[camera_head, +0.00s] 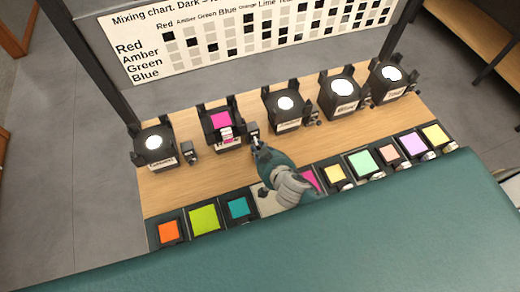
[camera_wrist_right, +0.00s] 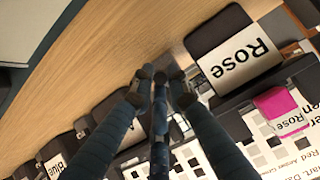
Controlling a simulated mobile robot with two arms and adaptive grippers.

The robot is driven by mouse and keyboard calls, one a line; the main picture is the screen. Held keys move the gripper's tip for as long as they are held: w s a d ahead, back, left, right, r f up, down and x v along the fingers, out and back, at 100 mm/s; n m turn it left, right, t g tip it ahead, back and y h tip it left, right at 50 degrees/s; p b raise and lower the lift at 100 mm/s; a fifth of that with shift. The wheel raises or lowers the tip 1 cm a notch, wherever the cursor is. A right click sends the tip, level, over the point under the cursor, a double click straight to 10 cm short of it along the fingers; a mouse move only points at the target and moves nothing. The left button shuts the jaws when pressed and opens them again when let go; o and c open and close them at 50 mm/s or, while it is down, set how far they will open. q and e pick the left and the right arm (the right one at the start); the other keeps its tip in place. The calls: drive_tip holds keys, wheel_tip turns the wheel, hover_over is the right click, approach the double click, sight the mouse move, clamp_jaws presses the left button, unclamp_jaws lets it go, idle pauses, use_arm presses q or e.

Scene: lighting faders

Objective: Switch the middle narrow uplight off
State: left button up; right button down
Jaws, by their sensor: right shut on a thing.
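Five black uplights stand in a row on the wooden bench. The middle one (camera_head: 285,103) has a bright white top, as do the others except the second from left (camera_head: 221,122), which carries a magenta filter. Small dark control boxes stand to the right of uplights. My right gripper (camera_head: 257,143) is at the control box (camera_head: 253,129) between the second and middle uplights. In the right wrist view its fingers (camera_wrist_right: 160,80) are closed together on a small dark part, mostly hidden by them. A "Rose" label (camera_wrist_right: 240,58) shows there. My left gripper is not in view.
Several colour filters, such as an orange one (camera_head: 168,231) and a lime one (camera_head: 204,219), lie along the bench's front edge. A mixing chart board (camera_head: 190,60) stands behind the uplights. Bare wood (camera_head: 190,185) shows between uplights and filters at left.

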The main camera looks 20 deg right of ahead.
drive_tip(key=shift+s+a+f, duration=0.1)
drive_tip(key=c, duration=1.7)
unclamp_jaws()
drive_tip(key=v, duration=1.2)
